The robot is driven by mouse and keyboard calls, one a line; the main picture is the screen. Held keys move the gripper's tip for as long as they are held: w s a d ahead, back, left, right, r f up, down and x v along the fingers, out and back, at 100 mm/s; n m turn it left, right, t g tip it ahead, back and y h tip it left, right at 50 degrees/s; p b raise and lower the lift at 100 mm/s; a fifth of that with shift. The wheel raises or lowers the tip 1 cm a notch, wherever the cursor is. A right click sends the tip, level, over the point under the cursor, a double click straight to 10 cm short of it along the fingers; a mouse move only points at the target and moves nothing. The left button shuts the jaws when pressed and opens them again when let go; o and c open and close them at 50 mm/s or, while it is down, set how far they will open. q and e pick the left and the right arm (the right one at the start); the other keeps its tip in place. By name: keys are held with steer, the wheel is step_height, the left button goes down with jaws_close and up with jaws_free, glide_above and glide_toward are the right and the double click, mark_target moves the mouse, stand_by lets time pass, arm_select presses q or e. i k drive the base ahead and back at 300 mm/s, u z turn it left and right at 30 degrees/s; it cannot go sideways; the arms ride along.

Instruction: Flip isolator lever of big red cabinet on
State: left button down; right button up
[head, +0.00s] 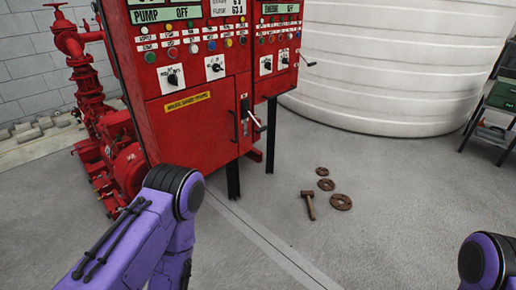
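The big red cabinet (205,123) stands on black legs left of centre in the head view. Its isolator lever (254,118) sits low on the front near its right edge, on a black mount. The lever has a pale handle that slants down and to the right. A second, similar lever (307,59) shows higher on the narrower red cabinet (277,75) to the right. My purple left arm rises in front of the big cabinet's lower left, and a piece of my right arm shows at the lower right edge. Neither gripper is in view.
A red pump with pipes (112,155) stands left of the cabinet. A hammer (308,205) and several rusty rings (341,202) lie on the floor. A large white tank (390,70) and a shelf (490,115) stand behind right.

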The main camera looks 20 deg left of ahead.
mark_target(256, 122)
steer(key=z, duration=0.45)
steer(key=i, duration=1.1)
steer(key=u, duration=0.35)
